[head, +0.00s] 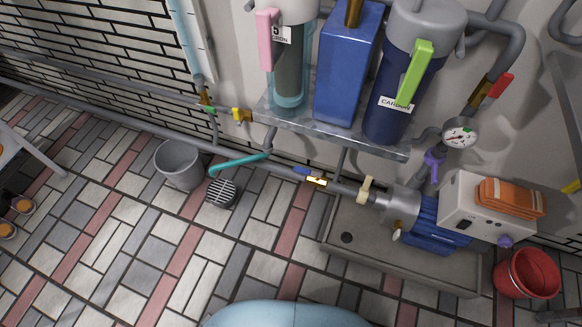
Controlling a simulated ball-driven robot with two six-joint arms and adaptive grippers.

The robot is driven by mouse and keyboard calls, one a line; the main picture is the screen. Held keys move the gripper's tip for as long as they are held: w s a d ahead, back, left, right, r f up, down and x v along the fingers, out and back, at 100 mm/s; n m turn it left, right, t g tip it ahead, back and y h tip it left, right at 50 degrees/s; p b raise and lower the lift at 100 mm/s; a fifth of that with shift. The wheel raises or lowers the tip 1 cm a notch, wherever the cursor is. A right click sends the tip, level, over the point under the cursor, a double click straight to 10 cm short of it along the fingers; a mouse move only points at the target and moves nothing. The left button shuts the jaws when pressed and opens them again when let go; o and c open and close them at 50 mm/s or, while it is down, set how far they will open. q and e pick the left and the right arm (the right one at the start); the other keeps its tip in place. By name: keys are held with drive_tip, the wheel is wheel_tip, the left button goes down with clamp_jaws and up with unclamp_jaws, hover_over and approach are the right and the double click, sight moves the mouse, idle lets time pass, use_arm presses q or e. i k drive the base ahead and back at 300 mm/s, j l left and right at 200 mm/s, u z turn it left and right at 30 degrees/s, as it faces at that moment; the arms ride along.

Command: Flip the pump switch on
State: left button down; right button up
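The blue pump (435,232) sits on a grey plinth (345,250) at the right. A white control box (455,197) stands over the pump's right end. A small dark switch (465,223) shows on the box's front face; its position is too small to tell. More small marks and a purple knob (505,241) are on the box's lower right. A folded orange cloth (510,198) lies on top of the box, clear of the dark switch. Neither of my grippers is in view.
A red bucket (527,274) stands right of the plinth. A pressure gauge (460,132) and a purple-handled valve (433,165) are above the pump. A grey bucket (180,163) stands by the wall; the tiled floor's middle is clear.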

sight(463, 224)
drive_tip(key=z, duration=1.6)
